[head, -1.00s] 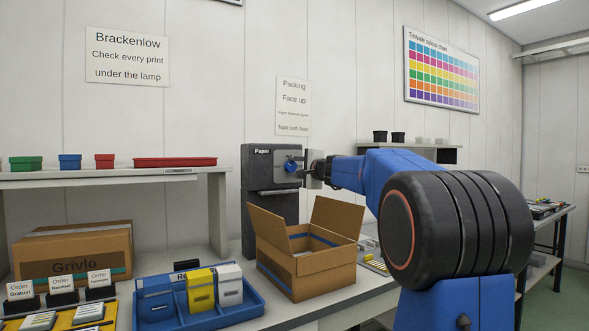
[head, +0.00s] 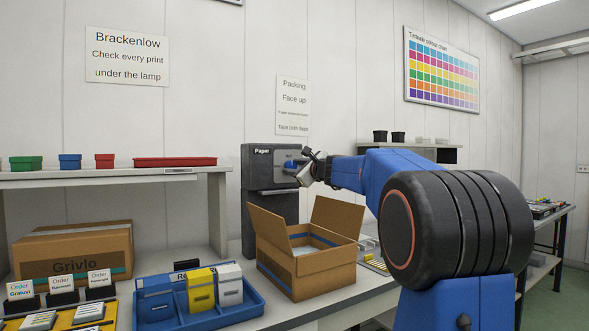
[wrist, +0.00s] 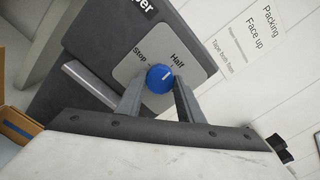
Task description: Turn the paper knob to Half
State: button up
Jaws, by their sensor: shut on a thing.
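The dark paper dispenser (head: 262,210) stands against the wall, marked "Paper". Its blue knob (head: 289,168) sits on a light grey plate on the upper front. The "Stop" label (wrist: 139,57) is up and left of the knob. My gripper (wrist: 161,83) has one finger on each side of the knob and is shut on it. In the head view my gripper (head: 300,172) is tilted and partly covers the plate.
An open cardboard box (head: 308,270) stands just below my gripper, in front of the dispenser. A blue tray (head: 250,312) with yellow and white packs is left of it. A shelf (head: 110,180) with small coloured boxes is further left.

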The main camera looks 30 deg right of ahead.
jog(key=shift+f+m, duration=0.1)
jog(key=shift+m, duration=0.4)
jog(key=o, duration=1.1)
jog(key=shift+s, duration=0.1)
jog(key=shift+s, duration=0.25)
jog(key=s, duration=1.6)
jog(key=shift+s+d, duration=0.3)
jog(key=shift+s, duration=0.1)
